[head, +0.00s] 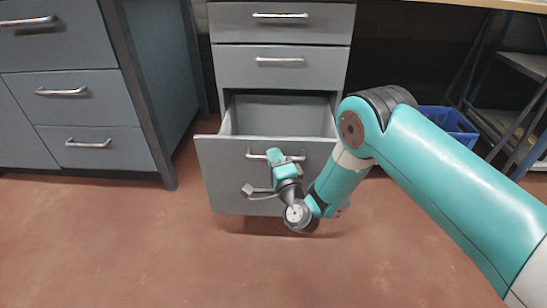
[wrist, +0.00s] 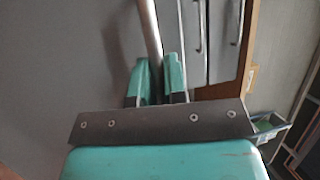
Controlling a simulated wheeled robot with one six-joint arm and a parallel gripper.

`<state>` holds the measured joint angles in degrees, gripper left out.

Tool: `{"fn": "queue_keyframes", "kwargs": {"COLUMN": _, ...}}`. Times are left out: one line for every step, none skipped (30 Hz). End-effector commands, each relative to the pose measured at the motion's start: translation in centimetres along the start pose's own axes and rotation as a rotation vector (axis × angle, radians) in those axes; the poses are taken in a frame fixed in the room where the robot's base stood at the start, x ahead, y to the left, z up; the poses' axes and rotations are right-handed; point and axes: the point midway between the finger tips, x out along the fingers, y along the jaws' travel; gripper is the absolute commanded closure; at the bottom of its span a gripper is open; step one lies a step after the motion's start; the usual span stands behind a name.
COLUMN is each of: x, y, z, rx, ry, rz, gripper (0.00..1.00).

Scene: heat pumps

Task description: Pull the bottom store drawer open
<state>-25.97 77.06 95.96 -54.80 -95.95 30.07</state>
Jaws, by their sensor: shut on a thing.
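The bottom store drawer (head: 228,188) is grey and stands pulled out from its cabinet, with its empty-looking inside (head: 280,117) showing from above. Its silver bar handle (head: 254,154) runs across the upper part of the drawer front. My gripper (head: 275,157) is at the middle of this handle and shut on it. In the wrist view the handle (wrist: 149,28) passes between the two teal fingers (wrist: 157,82). My arm comes in from the right and hides part of the drawer's right side.
Two shut drawers with bar handles, the upper (head: 281,24) and the middle (head: 280,68), sit above. Another drawer cabinet (head: 84,95) stands at the left. A blue crate (head: 452,124) is on the right under the workbench. The red-brown floor (head: 120,240) in front is clear.

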Motion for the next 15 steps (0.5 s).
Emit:
{"fn": "queue_keyframes", "kwargs": {"x": 0.05, "y": -0.09, "z": 0.21, "rx": 0.002, "ry": -0.005, "rz": -0.001, "gripper": 1.0}}
{"fn": "queue_keyframes", "kwargs": {"x": 0.06, "y": -0.09, "z": 0.22, "rx": 0.002, "ry": -0.005, "rz": -0.001, "gripper": 1.0}}
{"fn": "queue_keyframes", "kwargs": {"x": 0.06, "y": -0.09, "z": 0.23, "rx": 0.002, "ry": -0.004, "rz": -0.001, "gripper": 1.0}}
{"fn": "queue_keyframes", "kwargs": {"x": 0.06, "y": -0.08, "z": 0.24, "rx": 0.002, "ry": -0.004, "rz": -0.001, "gripper": 1.0}}
{"fn": "queue_keyframes", "kwargs": {"x": 0.06, "y": -0.09, "z": 0.25, "rx": 0.003, "ry": -0.004, "rz": -0.001, "gripper": 1.0}}
{"fn": "queue_keyframes", "kwargs": {"x": 0.06, "y": -0.08, "z": 0.26, "rx": 0.003, "ry": -0.004, "rz": -0.001, "gripper": 1.0}}
{"fn": "queue_keyframes", "kwargs": {"x": 0.07, "y": -0.09, "z": 0.26, "rx": 0.003, "ry": -0.004, "rz": -0.001, "gripper": 1.0}}
{"fn": "queue_keyframes", "kwargs": {"x": 0.07, "y": -0.09, "z": 0.27, "rx": 0.003, "ry": -0.004, "rz": -0.001, "gripper": 0.83}}
{"fn": "queue_keyframes", "kwargs": {"x": 0.07, "y": -0.08, "z": 0.26, "rx": 0.003, "ry": -0.003, "rz": -0.001, "gripper": 0.74}}
{"fn": "queue_keyframes", "kwargs": {"x": 0.06, "y": -0.08, "z": 0.25, "rx": 0.003, "ry": -0.003, "rz": -0.001, "gripper": 0.67}}
{"fn": "queue_keyframes", "kwargs": {"x": 0.06, "y": -0.07, "z": 0.23, "rx": 0.003, "ry": -0.003, "rz": -0.001, "gripper": 0.64}}
{"fn": "queue_keyframes", "kwargs": {"x": 0.05, "y": -0.06, "z": 0.2, "rx": 0.002, "ry": -0.002, "rz": -0.001, "gripper": 0.64}}
{"fn": "queue_keyframes", "kwargs": {"x": 0.05, "y": -0.05, "z": 0.19, "rx": 0.002, "ry": -0.002, "rz": -0.001, "gripper": 0.64}}
{"fn": "queue_keyframes", "kwargs": {"x": 0.05, "y": -0.04, "z": 0.17, "rx": 0.002, "ry": -0.001, "rz": -0.001, "gripper": 0.64}}
{"fn": "queue_keyframes", "kwargs": {"x": 0.04, "y": -0.03, "z": 0.15, "rx": 0.002, "ry": -0.001, "rz": -0.001, "gripper": 0.64}}
